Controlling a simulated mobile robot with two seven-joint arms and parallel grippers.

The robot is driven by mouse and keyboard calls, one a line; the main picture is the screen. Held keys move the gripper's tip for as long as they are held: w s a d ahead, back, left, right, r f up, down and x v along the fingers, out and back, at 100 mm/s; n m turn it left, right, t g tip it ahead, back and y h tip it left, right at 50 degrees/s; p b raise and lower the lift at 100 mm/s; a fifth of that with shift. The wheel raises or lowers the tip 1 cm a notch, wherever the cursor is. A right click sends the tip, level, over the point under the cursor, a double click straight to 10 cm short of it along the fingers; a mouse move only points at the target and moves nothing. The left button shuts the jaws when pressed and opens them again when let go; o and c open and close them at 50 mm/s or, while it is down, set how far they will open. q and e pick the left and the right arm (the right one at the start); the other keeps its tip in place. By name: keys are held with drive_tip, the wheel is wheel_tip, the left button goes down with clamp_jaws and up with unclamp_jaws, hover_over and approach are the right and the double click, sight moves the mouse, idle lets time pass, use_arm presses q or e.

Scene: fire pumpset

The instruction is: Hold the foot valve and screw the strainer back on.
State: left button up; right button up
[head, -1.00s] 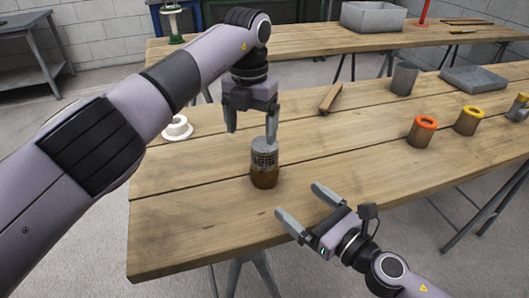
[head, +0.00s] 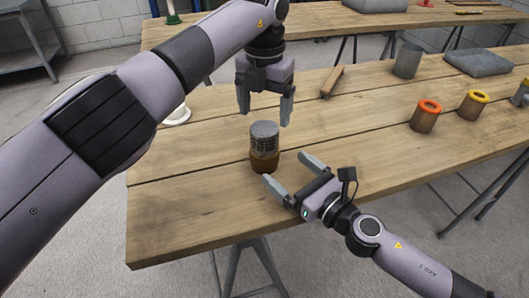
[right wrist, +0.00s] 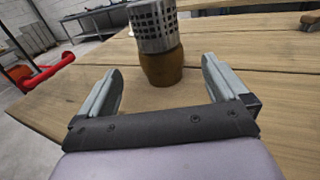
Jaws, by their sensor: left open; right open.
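The foot valve (head: 264,161) is a brown, bronze-coloured body standing upright on the near wooden table. The grey perforated strainer (head: 264,139) sits on top of it; whether its thread is engaged cannot be told. In the right wrist view the strainer (right wrist: 153,27) and foot valve (right wrist: 161,67) stand just beyond my right fingertips. My right gripper (head: 285,168) is open and empty, low at the near right side of the valve, its fingers pointing toward it. My left gripper (head: 265,115) is open and empty, pointing down just above and behind the strainer.
The near table (head: 200,215) is clear around the valve. A white ring (head: 178,116) lies at left, partly behind my left arm. A wooden-handled piece (head: 331,81) lies behind. Orange-rimmed (head: 425,116) and yellow-rimmed (head: 472,105) cups, a grey cup (head: 407,61) and a tray (head: 478,63) stand right.

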sight(275, 159)
drive_tip(key=x, duration=0.8)
clamp_jaws()
idle(0.7)
use_arm(q)
drive_tip(key=shift+f, duration=4)
